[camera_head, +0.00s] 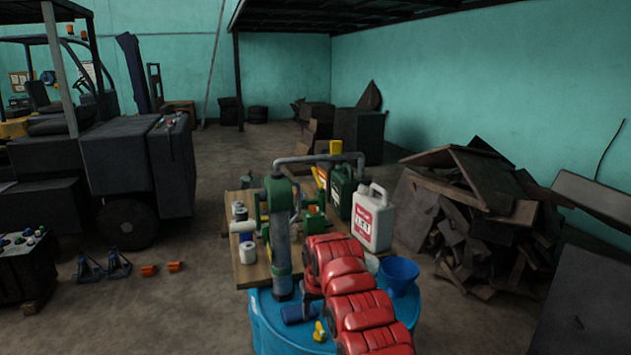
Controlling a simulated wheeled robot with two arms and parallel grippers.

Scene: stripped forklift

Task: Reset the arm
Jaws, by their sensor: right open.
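A red segmented shape, which seems to be my right arm, rises from the bottom edge over a blue drum (262,325). My right gripper (318,262) appears to be at its far end, beside the green and grey hand pump (281,230). Its fingers are hard to make out, and I see nothing held in it. I cannot tell whether it touches the pump. My left gripper and arm are not in view.
A blue funnel (398,275), a white jug (373,222) and a green jug (341,190) stand close by. White rolls (247,252) stand on a wooden board (252,272). A forklift (130,165) is left, a scrap pile (465,215) right.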

